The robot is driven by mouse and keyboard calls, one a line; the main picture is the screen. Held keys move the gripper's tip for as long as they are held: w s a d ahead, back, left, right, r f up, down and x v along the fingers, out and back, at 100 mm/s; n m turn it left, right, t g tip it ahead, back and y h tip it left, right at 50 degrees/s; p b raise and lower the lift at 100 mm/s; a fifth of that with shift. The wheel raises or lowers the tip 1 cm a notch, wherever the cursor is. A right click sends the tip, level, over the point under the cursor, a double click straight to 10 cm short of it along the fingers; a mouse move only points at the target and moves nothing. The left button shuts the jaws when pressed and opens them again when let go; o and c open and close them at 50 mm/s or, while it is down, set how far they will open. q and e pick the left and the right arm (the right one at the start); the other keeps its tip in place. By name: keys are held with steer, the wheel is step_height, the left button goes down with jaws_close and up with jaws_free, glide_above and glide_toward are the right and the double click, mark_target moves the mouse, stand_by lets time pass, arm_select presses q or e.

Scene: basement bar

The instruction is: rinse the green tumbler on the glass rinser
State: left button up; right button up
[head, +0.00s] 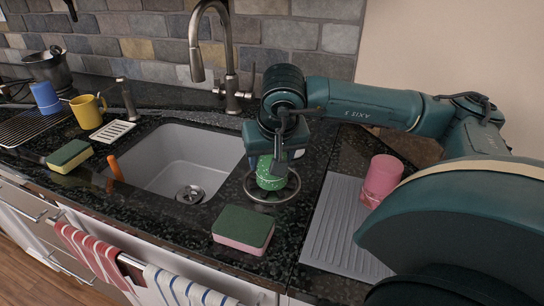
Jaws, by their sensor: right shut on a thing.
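The green tumbler (269,180), speckled with light dots, is at the glass rinser (294,188), a round metal-rimmed fitting set in the dark counter right of the sink. My right gripper (279,157) comes down from above and is shut on the tumbler. The gripper covers the tumbler's upper part. The tumbler stands roughly vertical within the rinser's ring; I cannot tell whether it touches the rinser or which end is its mouth. My left gripper is not in view.
A pink tumbler (381,178) stands on the grey ribbed drain mat (345,232) at right. A green-and-pink sponge (243,229) lies in front of the rinser. The sink (180,158) and tall faucet (228,50) are left and behind. A yellow mug (87,111) stands far left.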

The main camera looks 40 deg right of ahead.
steer(key=shift+s, duration=0.1)
steer(key=shift+r+p, duration=2.45)
steer(key=shift+r, duration=1.1)
steer(key=shift+f, duration=0.1)
